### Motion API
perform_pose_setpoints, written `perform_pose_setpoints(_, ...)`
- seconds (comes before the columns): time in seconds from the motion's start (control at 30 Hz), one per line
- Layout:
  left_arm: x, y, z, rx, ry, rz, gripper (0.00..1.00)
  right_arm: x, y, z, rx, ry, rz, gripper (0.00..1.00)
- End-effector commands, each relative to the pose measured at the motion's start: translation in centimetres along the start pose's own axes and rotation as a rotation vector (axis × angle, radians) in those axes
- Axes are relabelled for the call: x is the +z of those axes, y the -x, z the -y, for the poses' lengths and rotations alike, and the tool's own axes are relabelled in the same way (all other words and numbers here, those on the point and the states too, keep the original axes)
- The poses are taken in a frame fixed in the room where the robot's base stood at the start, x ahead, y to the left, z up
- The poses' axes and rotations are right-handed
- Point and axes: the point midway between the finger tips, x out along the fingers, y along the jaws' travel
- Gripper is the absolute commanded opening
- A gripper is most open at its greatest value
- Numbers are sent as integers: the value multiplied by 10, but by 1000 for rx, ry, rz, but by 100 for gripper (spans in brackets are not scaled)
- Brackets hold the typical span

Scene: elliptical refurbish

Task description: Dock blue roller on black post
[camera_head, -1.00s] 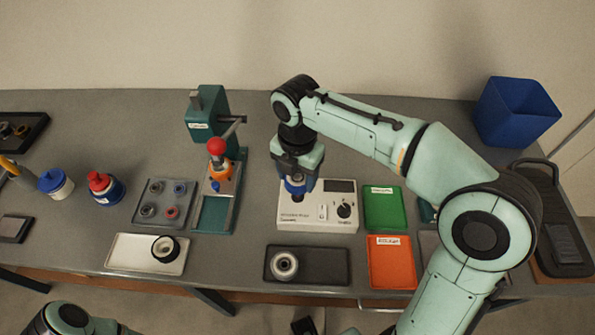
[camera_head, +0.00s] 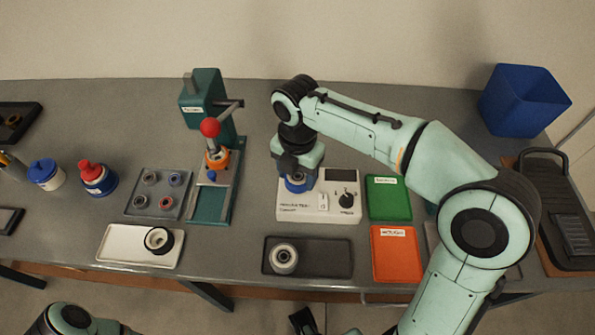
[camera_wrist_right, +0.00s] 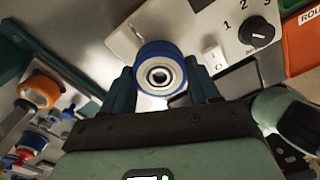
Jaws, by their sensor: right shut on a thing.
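My right gripper (camera_head: 298,172) is shut on the blue roller (camera_head: 298,185), over the left part of the white tester box (camera_head: 320,209). In the right wrist view the roller (camera_wrist_right: 160,73) sits between the two dark blue fingers of the right gripper (camera_wrist_right: 161,86). It shows a blue outer ring, a pale inner ring and a dark bore. I cannot make out the black post; the roller and gripper cover that part of the box. Whether the roller touches the box or post I cannot tell.
A teal press (camera_head: 208,100) with a red knob stands left of the box. A green tray (camera_head: 389,198) and an orange tray (camera_head: 397,256) lie to its right. A dark tray (camera_head: 330,257) with a white roller lies in front. A blue bin (camera_head: 520,101) stands at the back right.

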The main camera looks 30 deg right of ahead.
Motion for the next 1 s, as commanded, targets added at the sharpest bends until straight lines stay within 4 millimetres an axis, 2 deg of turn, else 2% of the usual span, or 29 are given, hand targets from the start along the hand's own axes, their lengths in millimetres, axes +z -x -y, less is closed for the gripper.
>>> perform_pose_setpoints(1.0,0,7,-3,1,-1,-2,43,0,1,0,0,0,0,27)
